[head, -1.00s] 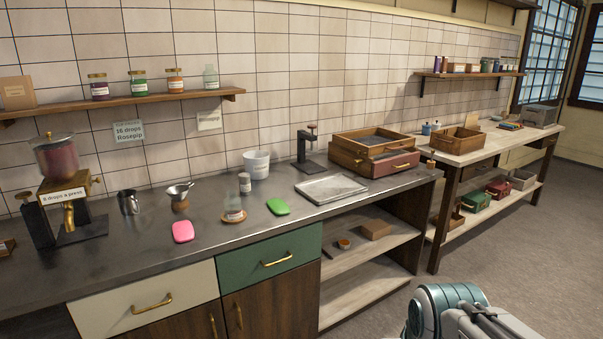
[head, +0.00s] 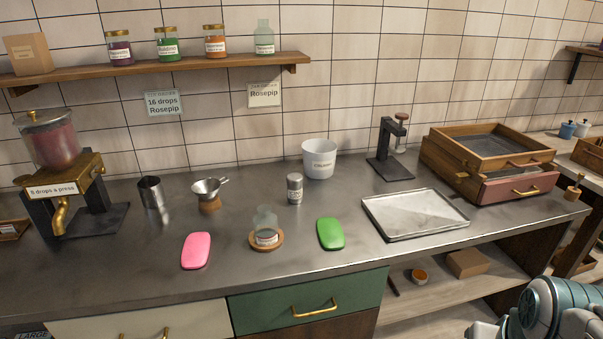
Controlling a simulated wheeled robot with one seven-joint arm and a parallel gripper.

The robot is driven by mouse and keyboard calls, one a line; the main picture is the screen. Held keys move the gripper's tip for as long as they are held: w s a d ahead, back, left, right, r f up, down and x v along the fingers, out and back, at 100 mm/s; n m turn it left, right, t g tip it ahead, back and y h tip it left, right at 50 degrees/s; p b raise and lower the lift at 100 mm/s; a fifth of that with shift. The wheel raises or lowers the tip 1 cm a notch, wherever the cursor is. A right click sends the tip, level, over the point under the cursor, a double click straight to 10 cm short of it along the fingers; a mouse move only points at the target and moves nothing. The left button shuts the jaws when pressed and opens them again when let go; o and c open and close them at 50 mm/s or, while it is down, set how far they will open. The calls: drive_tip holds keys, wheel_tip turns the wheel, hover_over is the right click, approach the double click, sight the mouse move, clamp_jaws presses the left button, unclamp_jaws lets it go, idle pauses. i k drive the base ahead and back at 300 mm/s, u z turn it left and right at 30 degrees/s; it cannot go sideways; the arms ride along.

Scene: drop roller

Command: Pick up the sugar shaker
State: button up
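The sugar shaker (head: 295,189) looks to be the small upright cylinder with a grey metal top and a label, standing on the dark counter (head: 340,277). It stands in front of a white bucket (head: 320,160) and behind the green oval pad (head: 330,233). Its label is too small to read. Part of my arm shows at the lower right corner, in front of the counter. My gripper's fingers do not show.
A small glass jar on a round wooden coaster (head: 280,245) stands in front of the shaker. A funnel on a wooden stand (head: 209,193) and a metal cup (head: 151,192) are left. A pink pad (head: 197,250), metal tray (head: 414,213), press stand (head: 389,150) and dispenser (head: 60,170) share the counter.

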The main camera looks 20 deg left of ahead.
sight(294, 181)
drive_tip(key=u, duration=0.7)
drive_tip(key=i, duration=0.8)
drive_tip(key=u, duration=1.2)
drive_tip(key=i, duration=0.25)
drive_tip(key=u, duration=0.1)
